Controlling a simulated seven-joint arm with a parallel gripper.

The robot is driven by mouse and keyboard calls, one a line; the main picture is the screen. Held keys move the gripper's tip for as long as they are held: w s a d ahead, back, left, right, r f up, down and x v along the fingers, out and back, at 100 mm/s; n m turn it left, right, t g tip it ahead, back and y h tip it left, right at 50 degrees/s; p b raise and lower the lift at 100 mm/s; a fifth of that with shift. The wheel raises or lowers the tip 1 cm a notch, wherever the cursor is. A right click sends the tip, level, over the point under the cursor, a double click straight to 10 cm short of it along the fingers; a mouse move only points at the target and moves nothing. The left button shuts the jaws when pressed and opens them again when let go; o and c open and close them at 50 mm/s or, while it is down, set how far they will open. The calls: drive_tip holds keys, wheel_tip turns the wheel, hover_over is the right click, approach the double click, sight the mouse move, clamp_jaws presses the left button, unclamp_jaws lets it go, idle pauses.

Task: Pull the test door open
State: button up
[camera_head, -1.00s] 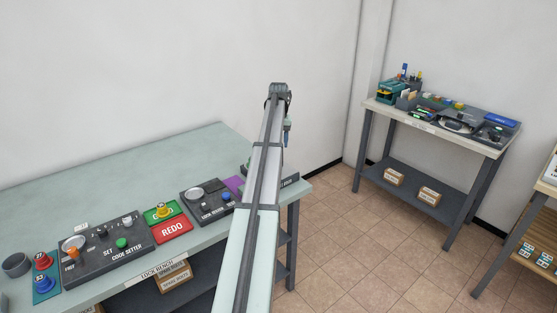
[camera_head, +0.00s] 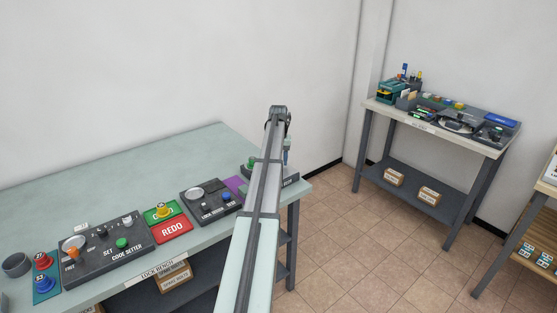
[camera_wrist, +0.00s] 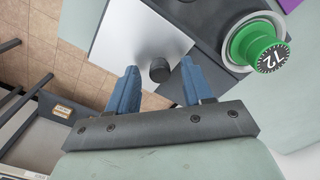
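The test door appears to be the silver plate (camera_wrist: 138,43) in the wrist view, with a small dark round knob (camera_wrist: 159,73) near its edge. My gripper (camera_wrist: 159,66) is open, its two blue fingers apart on either side of the knob, with gaps on both sides. I cannot tell whether the fingertips reach down to the knob's height. A green dial (camera_wrist: 258,48) marked 72 sits on the dark unit right of the plate. In the head view the green dial (camera_head: 252,163) shows left of my arm, which hides most of that unit.
The unit stands at the right end of the lock bench (camera_head: 120,170). Left of it are a purple pad (camera_head: 235,186), a dark control box (camera_head: 209,203), a red REDO pad (camera_head: 172,230) and the code setter (camera_head: 108,250). A second table (camera_head: 440,127) stands apart at right, over open floor.

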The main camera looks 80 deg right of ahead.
clamp_jaws()
idle(0.5)
drive_tip(key=w+d, duration=0.5)
drive_tip(key=shift+w+d, duration=0.3)
drive_tip(key=shift+d, duration=0.1)
unclamp_jaws()
drive_tip(key=shift+a, duration=0.1)
drive_tip(key=shift+r, duration=0.1)
wheel_tip(320, 180, up, 14)
drive_tip(key=shift+f, duration=0.15)
